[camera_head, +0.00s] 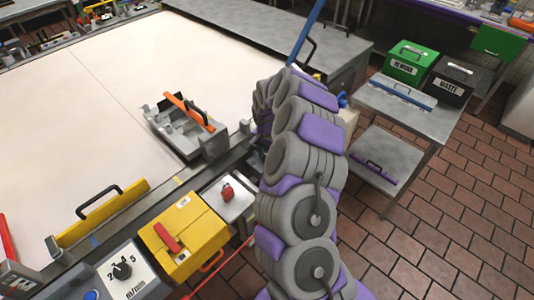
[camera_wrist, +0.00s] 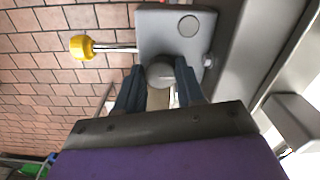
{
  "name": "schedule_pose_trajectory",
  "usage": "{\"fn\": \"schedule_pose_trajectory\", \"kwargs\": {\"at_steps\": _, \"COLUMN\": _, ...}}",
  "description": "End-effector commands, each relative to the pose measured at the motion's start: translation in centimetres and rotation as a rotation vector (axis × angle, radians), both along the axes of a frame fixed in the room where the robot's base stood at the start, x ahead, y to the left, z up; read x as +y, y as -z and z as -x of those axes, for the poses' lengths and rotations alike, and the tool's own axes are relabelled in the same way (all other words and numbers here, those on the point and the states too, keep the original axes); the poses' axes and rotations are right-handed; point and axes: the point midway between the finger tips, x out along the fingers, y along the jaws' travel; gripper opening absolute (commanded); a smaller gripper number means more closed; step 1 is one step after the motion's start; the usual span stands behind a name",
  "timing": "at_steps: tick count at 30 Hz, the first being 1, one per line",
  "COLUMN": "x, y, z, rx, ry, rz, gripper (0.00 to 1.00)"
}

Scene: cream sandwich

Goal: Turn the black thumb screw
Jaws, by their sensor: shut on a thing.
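In the wrist view, the thumb screw (camera_wrist: 160,71) shows as a round dark grey knob on a grey metal bracket (camera_wrist: 160,25). My gripper (camera_wrist: 159,79) has its two dark fingers on either side of the knob and is shut on it. The lower part of the screw is hidden by the fingers. In the head view, my arm reaches away over the edge of the machine, and the gripper and screw are hidden behind it.
A yellow ball-ended lever (camera_wrist: 82,47) sticks out left of the bracket. A grey rail (camera_wrist: 250,60) runs to its right. In the head view, a wide cream belt (camera_head: 90,100) lies left, with a metal fixture (camera_head: 185,130) and yellow box (camera_head: 185,235). A side table (camera_head: 405,115) stands right.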

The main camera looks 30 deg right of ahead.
Motion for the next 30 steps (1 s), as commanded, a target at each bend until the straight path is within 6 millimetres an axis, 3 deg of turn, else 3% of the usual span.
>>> {"fn": "schedule_pose_trajectory", "kwargs": {"at_steps": 14, "x": -0.11, "y": -0.12, "z": -0.23, "rx": -0.004, "ry": -0.067, "rz": 0.002, "gripper": 0.07}}
{"fn": "schedule_pose_trajectory", "kwargs": {"at_steps": 30, "x": -0.13, "y": -0.24, "z": -0.31, "rx": -0.005, "ry": -0.516, "rz": 0.003, "gripper": 0.07}}
